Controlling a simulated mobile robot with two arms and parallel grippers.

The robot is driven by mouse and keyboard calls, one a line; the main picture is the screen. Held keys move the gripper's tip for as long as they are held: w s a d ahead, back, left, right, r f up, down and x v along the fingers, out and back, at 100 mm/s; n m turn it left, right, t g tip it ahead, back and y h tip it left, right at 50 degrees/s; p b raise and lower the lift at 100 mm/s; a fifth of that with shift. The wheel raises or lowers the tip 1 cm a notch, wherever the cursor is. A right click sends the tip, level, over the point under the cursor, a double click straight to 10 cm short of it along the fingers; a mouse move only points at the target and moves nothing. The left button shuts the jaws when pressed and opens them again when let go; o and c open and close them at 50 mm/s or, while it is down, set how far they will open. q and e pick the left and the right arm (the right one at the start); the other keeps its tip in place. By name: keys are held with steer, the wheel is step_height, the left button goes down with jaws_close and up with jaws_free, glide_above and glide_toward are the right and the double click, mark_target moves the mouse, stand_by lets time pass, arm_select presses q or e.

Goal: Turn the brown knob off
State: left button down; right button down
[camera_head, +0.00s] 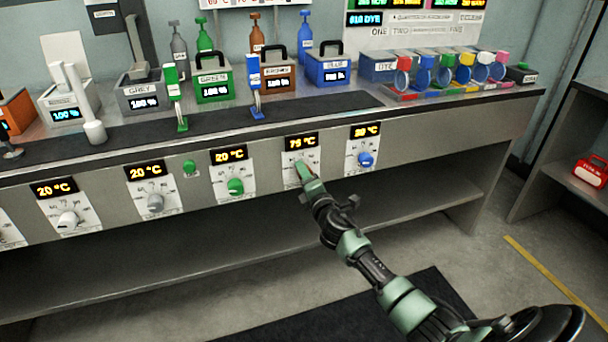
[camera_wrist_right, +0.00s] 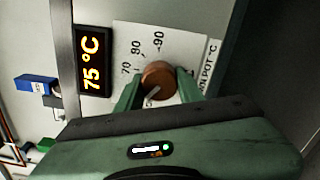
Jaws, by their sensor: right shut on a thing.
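The brown knob (camera_wrist_right: 159,80) sits on a white dial plate in the right wrist view, between the two green fingers of my right gripper (camera_wrist_right: 157,92). The fingers are shut on it. Its pale pointer mark points to the lower left of that picture. The display (camera_wrist_right: 92,62) beside it reads 75 °C. In the head view my right gripper (camera_head: 306,172) covers the knob, under the display (camera_head: 301,141) on the counter front. My left gripper is not in view.
A green knob (camera_head: 235,187) is to the left and a blue knob (camera_head: 365,159) to the right on the same counter front. The brown pot (camera_head: 279,79) stands on the counter above, among other coloured pots. Open shelf space lies below.

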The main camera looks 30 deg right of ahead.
steer(key=shift+f+n, duration=0.1)
steer(key=shift+n, duration=0.8)
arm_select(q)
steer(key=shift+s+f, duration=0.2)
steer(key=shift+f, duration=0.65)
arm_select(e)
steer(key=shift+f+n, duration=0.1)
steer(key=shift+n, duration=1.5)
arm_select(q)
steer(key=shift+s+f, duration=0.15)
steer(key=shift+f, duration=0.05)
arm_select(e)
steer(key=shift+n, duration=0.3)
steer(key=c, duration=0.9)
jaws_free()
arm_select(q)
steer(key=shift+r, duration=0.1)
